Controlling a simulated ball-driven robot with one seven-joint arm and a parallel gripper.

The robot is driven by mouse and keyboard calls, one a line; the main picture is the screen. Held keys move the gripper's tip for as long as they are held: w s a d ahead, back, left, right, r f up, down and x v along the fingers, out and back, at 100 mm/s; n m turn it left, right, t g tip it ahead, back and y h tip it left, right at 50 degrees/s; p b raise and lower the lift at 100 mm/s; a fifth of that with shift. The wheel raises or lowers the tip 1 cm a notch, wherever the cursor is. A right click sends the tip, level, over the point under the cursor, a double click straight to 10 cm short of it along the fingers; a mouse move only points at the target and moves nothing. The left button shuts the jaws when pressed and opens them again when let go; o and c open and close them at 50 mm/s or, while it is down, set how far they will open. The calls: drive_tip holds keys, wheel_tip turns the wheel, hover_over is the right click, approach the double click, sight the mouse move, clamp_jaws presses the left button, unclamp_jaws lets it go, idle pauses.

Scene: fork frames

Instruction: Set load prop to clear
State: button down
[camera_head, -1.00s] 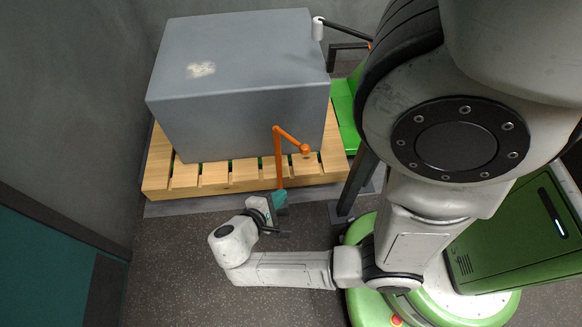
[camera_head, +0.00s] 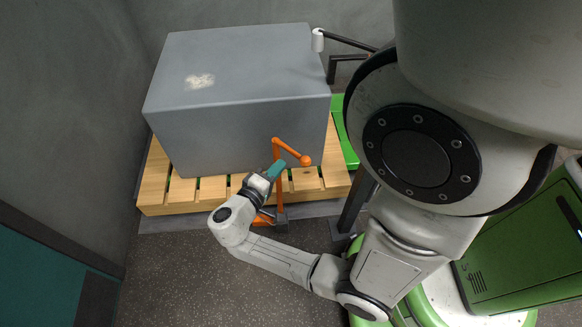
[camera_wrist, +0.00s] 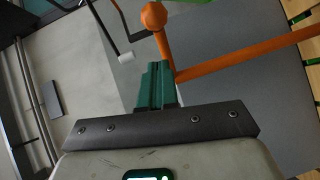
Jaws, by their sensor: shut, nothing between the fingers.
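The load prop is an orange post with a crank-like arm (camera_head: 289,150) ending in a round orange knob. It stands at the front edge of the pallet, in front of a big grey block (camera_head: 235,100). My gripper (camera_head: 276,168), with teal fingers, is shut and empty just left of the post, below the arm. In the wrist view the shut fingers (camera_wrist: 157,85) point toward the orange arm (camera_wrist: 165,45) and its knob, close to them. I cannot tell whether they touch.
The block rests on a slatted wooden pallet (camera_head: 158,190). A green platform (camera_head: 345,150) and a dark bar with a white end (camera_head: 318,40) are to its right. Grey walls stand left and behind.

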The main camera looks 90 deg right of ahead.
sight(299, 159)
drive_tip(key=s, duration=0.2)
drive_tip(key=shift+s+d+f, duration=0.2)
drive_tip(key=shift+s+f, duration=0.05)
drive_tip(key=shift+s, duration=0.05)
drive_tip(key=shift+s+d+f, duration=0.15)
drive_tip(key=shift+s, duration=0.5)
